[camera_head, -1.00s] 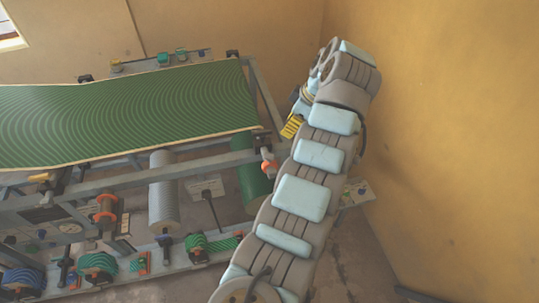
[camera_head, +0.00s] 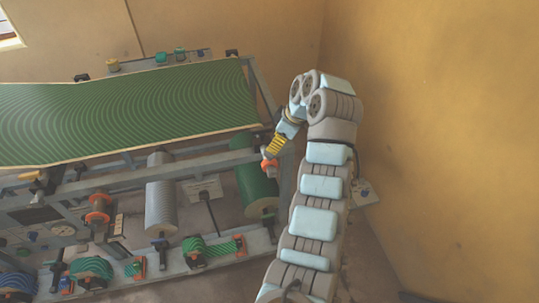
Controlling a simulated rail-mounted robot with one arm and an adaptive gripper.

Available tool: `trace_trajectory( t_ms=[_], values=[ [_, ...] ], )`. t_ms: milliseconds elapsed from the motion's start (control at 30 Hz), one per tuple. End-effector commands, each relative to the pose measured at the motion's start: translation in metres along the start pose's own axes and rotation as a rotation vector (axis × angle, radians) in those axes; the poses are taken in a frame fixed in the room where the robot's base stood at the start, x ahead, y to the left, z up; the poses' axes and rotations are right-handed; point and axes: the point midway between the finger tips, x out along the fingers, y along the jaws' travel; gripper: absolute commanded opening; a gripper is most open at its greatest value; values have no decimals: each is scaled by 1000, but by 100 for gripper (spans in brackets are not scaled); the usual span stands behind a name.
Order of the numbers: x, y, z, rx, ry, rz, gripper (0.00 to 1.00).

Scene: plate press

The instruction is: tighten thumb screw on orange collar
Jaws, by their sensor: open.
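A small orange collar (camera_head: 269,165) sits at the right front corner of the press frame, near the end of the green belt. My gripper (camera_head: 274,150), with yellow striped fingers, points down and left just above this collar. Its jaws are open with nothing seen between them. I cannot tell whether the fingertips touch the collar. The thumb screw is too small or hidden to make out. Another orange part (camera_head: 97,215), shaped like a spool, is on the left of the frame.
The green patterned belt (camera_head: 130,115) lies left of my gripper. A grey roller (camera_head: 160,195) and a green roller (camera_head: 256,188) hang beneath it. Several coloured rolls stand on the lower rail (camera_head: 170,262). A yellow wall (camera_head: 440,130) closes the right side.

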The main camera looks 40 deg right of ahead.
Motion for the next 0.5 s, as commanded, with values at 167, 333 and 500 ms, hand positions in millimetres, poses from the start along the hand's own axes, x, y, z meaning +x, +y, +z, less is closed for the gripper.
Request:
trace_trajectory(
  t_ms=[167, 333, 500],
  values=[
    [31, -1, 2, 1, -1, -3, 38],
    [49, 0, 1, 1, -1, -1, 38],
    [57, 0, 0, 1, -1, 1, 38]
  ],
)
